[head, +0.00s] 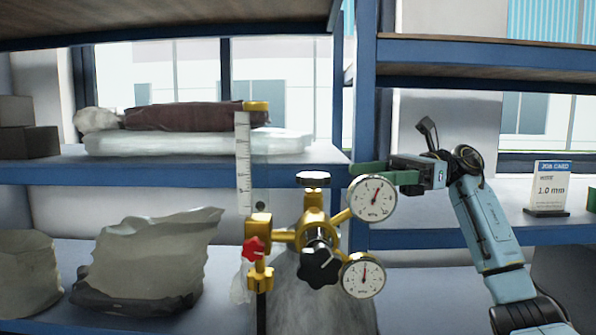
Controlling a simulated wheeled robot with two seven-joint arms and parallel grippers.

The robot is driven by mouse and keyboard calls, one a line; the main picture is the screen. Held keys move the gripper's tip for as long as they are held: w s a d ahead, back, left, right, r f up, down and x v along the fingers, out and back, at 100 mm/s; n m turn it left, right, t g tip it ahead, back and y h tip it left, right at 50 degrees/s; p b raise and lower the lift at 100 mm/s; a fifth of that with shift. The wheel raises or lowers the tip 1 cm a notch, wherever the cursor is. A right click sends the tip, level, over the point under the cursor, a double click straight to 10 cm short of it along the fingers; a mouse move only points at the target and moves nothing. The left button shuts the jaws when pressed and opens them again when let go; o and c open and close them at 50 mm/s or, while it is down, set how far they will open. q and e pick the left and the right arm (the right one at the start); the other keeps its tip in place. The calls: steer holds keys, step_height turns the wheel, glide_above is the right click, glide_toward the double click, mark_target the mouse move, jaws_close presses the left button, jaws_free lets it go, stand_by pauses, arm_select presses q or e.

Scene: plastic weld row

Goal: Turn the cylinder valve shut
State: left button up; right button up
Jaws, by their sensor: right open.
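A brass valve and regulator assembly (314,222) stands on top of a grey gas cylinder (305,300) in the centre. A dark round handwheel with a pale rim (313,179) caps its upright stem. A black star knob (319,267) faces me lower down, and a small red knob (253,248) is at the left. Two white dial gauges (372,199) (363,275) are on the right. My right gripper (358,171) has green fingers pointing left, a little right of the handwheel and apart from it in the picture. It is open; the upper gauge partly covers its fingers. My left gripper is out of view.
A clear flow tube with a scale (243,162) rises at the assembly's left. Blue-framed shelves (200,172) behind hold wrapped bundles (185,116), sacks (150,260) and dark boxes (28,140). A job card (551,186) stands on the right shelf.

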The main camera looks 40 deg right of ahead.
mark_target(314, 175)
steer(key=p+x, duration=0.3)
steer(key=x, duration=0.8)
steer(key=shift+s+r, duration=0.1)
steer(key=shift+s, duration=0.05)
steer(key=shift+a, duration=0.3)
steer(key=shift+w+a+p, duration=0.15)
steer(key=shift+w+p, duration=0.1)
steer(key=shift+p, duration=0.05)
steer(key=c, duration=0.9)
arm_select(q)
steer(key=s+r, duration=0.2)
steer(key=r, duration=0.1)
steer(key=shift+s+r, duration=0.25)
arm_select(e)
steer(key=shift+c, duration=0.3)
